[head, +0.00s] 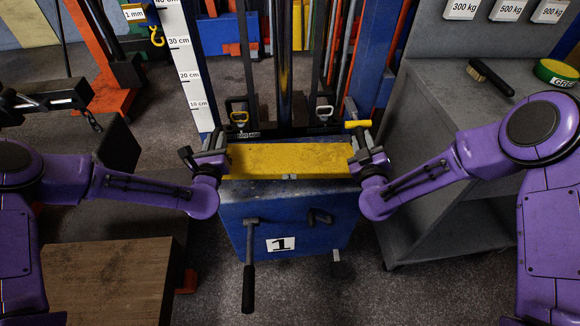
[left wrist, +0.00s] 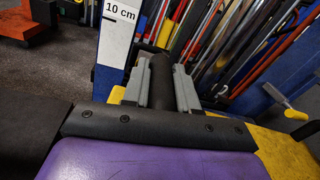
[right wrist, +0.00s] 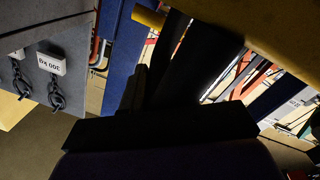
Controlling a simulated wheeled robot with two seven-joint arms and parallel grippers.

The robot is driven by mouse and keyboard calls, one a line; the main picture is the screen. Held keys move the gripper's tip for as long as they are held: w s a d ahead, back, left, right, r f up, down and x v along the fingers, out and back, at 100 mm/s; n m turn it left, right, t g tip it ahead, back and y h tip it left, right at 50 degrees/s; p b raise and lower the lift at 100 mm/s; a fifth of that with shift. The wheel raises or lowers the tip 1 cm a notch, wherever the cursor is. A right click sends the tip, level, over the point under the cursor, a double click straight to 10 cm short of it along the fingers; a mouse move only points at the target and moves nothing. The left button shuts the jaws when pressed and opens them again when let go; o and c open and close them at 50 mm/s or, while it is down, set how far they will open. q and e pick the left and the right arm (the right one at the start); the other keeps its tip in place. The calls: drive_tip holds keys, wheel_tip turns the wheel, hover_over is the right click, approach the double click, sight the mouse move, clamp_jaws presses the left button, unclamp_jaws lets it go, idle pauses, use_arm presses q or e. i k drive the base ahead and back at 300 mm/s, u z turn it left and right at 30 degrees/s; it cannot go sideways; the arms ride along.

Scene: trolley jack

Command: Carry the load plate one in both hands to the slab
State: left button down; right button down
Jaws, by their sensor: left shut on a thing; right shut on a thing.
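A long yellow plate (head: 290,160) lies level between my two grippers, above a blue body (head: 290,215) marked 1; I cannot tell whether they touch. My left gripper (head: 214,147) is shut at its left end; in the left wrist view its grey fingers close on a dark upright grip (left wrist: 161,80). My right gripper (head: 364,150) is shut at the right end, its hold dark in the right wrist view. The yellow surface also shows in the left wrist view (left wrist: 288,155) and right wrist view (right wrist: 270,25). I cannot tell which thing is the slab.
A brown wooden block (head: 110,282) stands lower left. A black-handled lever (head: 249,275) hangs in front of the blue body. A grey bench (head: 445,125) with a brush (head: 490,77) stands right. A frame with a centimetre scale (head: 186,65) rises behind.

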sight(89, 295)
drive_tip(key=k, duration=0.5)
drive_tip(key=z, duration=2.55)
drive_tip(key=k, duration=2.3)
drive_tip(key=u, duration=0.8)
